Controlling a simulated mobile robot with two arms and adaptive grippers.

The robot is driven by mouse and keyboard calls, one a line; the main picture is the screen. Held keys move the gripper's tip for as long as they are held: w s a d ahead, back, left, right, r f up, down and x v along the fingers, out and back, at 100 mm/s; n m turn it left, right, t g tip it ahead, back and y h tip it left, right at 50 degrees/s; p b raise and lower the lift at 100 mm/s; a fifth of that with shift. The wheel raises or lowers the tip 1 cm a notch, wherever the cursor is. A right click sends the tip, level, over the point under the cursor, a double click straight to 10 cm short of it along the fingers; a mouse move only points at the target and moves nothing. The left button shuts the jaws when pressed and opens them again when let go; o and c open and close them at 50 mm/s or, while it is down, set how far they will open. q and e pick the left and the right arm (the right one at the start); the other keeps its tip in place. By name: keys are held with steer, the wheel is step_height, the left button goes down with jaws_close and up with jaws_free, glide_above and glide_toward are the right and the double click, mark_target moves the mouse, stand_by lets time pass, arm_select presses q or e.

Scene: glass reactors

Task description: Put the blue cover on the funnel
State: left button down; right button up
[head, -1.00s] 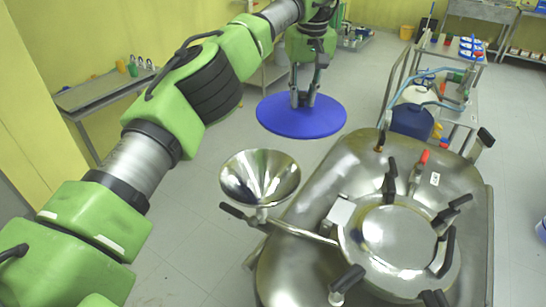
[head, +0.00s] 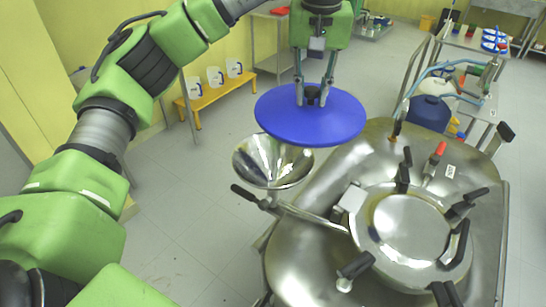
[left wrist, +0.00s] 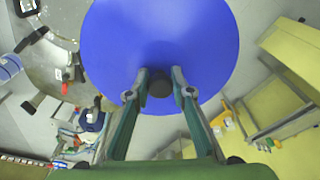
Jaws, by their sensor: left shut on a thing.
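The blue cover (head: 310,120) is a round disc with a dark knob in its middle. My left gripper (head: 312,98) is shut on the knob and holds the cover about level in the air. In the left wrist view the fingers (left wrist: 160,90) close on the knob, and the cover (left wrist: 160,35) fills the top middle. The shiny metal funnel (head: 272,162) stands open-mouthed at the left edge of the reactor. In the head view the cover overlaps the funnel's upper right rim; I cannot tell the height between them. The funnel is not visible in the left wrist view. My right gripper is not in view.
The steel reactor (head: 310,258) has a round lid (head: 410,228) with several black-handled clamps. A cart with blue and white containers (head: 430,112) stands behind it at the right. A yellow bench (head: 213,93) with jugs stands by the left wall. Floor left of the funnel is clear.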

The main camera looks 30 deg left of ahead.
mark_target(271, 112)
arm_select(q)
steer(key=s+a+f+m, duration=0.1)
steer(key=s+a+f, duration=0.15)
steer(key=s, duration=1.05)
steer(key=w+a+f, duration=0.1)
steer(key=w, duration=0.1)
steer(key=w+a+f, duration=0.1)
steer(key=w+f, duration=0.1)
steer(key=w, duration=0.1)
steer(key=w+a+f+p, duration=0.1)
steer(key=w+a, duration=0.1)
steer(key=w, duration=0.1)
steer(key=shift+w+a+f, duration=0.1)
steer(key=shift+w+f, duration=0.05)
steer(key=shift+w, duration=0.1)
steer(key=w+a+f+p, duration=0.2)
steer(key=w+f+p, duration=0.2)
steer(key=f, duration=0.4)
steer(key=shift+f, duration=0.35)
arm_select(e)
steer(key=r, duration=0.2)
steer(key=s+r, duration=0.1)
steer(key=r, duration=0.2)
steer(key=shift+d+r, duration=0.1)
